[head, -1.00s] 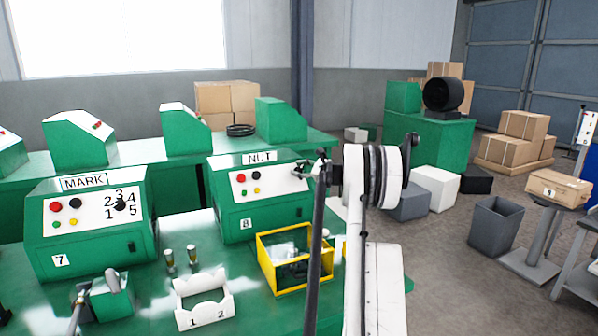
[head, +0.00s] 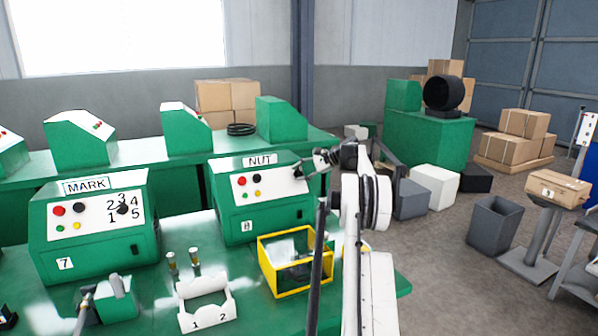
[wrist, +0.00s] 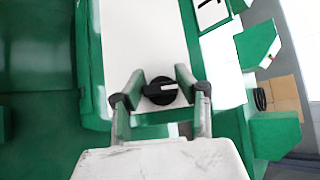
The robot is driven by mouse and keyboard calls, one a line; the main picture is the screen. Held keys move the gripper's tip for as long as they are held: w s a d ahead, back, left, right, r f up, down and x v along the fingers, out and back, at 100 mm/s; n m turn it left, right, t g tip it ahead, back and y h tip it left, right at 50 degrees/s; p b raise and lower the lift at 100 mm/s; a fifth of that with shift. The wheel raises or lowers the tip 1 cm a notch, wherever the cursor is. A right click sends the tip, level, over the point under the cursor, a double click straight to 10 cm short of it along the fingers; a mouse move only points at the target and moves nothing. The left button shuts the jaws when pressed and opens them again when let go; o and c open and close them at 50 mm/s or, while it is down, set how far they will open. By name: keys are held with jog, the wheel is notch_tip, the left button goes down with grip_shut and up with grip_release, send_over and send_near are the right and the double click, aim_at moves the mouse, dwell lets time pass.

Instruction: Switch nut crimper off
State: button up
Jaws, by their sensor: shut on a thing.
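The green NUT crimper (head: 262,216) stands on the green bench in the head view, with a white front panel. The panel carries red, black, yellow and green round buttons (head: 249,186). A black rotary knob (wrist: 160,91) with a pale pointer mark is on the white panel in the wrist view. My gripper (head: 301,172) is at the right end of the panel in the head view and covers the knob there. In the wrist view my gripper's fingers (wrist: 161,95) are on both sides of the knob, shut on it.
The green MARK crimper (head: 95,222) stands to the left. A yellow-framed bin (head: 290,292) and a white holder (head: 207,310) are on the bench in front. Cardboard boxes (head: 228,102) and more green machines are behind. A grey bin (head: 494,225) stands on the floor at right.

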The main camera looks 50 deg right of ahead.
dwell(0.4)
jog(key=o, duration=1.2)
jog(key=shift+s, duration=0.1)
jog(key=v, duration=1.2)
jog(key=shift+r, duration=0.1)
jog(key=shift+w, duration=0.2)
